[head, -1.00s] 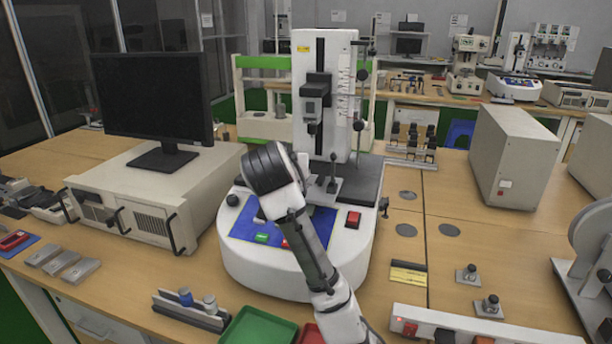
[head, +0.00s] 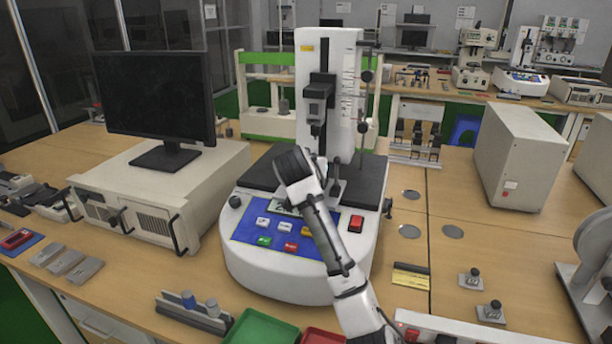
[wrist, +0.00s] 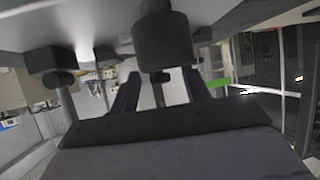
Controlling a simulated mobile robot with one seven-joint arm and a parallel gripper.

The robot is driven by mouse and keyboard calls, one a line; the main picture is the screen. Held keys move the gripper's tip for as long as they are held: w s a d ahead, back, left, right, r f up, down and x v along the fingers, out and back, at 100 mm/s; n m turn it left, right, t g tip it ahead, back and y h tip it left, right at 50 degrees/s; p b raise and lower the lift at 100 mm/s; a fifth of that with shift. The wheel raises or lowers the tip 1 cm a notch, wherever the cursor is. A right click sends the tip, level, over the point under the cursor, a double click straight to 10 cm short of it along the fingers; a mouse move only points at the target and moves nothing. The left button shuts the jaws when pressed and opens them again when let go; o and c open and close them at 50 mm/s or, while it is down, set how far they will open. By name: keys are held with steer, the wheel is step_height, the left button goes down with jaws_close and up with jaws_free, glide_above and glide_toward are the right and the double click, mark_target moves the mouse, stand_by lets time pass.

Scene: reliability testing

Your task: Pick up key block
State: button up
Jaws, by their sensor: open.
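I cannot tell for sure which thing is the key block. The white test stand (head: 328,75) stands upright on its round base, with a dark clamp head (head: 319,95) on its column. My arm's end is in front of this column in the head view, and my wrist hides the fingers there. In the wrist view, my gripper (wrist: 160,78) is open, with its two dark fingers apart. A dark cylinder (wrist: 165,40) with a thin pin below it shows between and above the fingers. I cannot tell whether they touch it.
A monitor (head: 153,95) on a beige case (head: 150,195) stands left of the test stand. Several metal blocks (head: 65,262) lie at the front left. A green tray (head: 260,329) is in front. Beige box (head: 515,155) stands right.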

steer(key=shift+x, duration=1.3)
steer(key=c, duration=0.9)
steer(key=shift+r, duration=0.1)
steer(key=shift+c, duration=0.3)
steer(key=shift+r+p, duration=0.1)
steer(key=shift+p, duration=0.2)
